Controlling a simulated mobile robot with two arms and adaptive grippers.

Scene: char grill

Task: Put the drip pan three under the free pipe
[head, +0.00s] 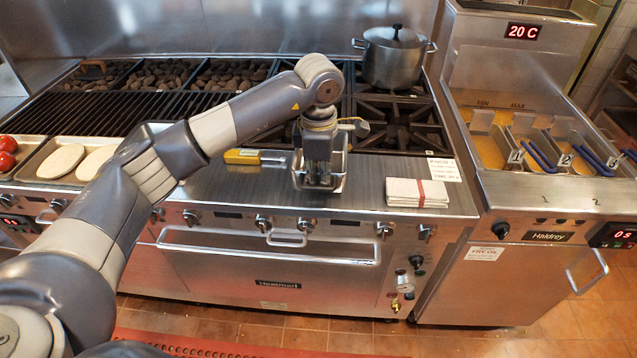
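My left gripper (320,178) points down over the steel counter strip in front of the burners. A small open steel pan (297,172) stands around and behind its fingertips, with its front rim and side walls showing. I cannot tell whether this is drip pan three; no number is readable on it. The fingers overlap the pan, and I cannot tell whether they grip it. No clearly open pipe end shows; a brass fitting (405,288) sits low at the right of the oven front. My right gripper is not in view.
A folded white cloth (402,193) and a paper card (443,169) lie right of the pan. A yellow-handled tool (243,157) lies left. A lidded pot (392,60) stands on the rear burner. The fryer (545,203) stands right.

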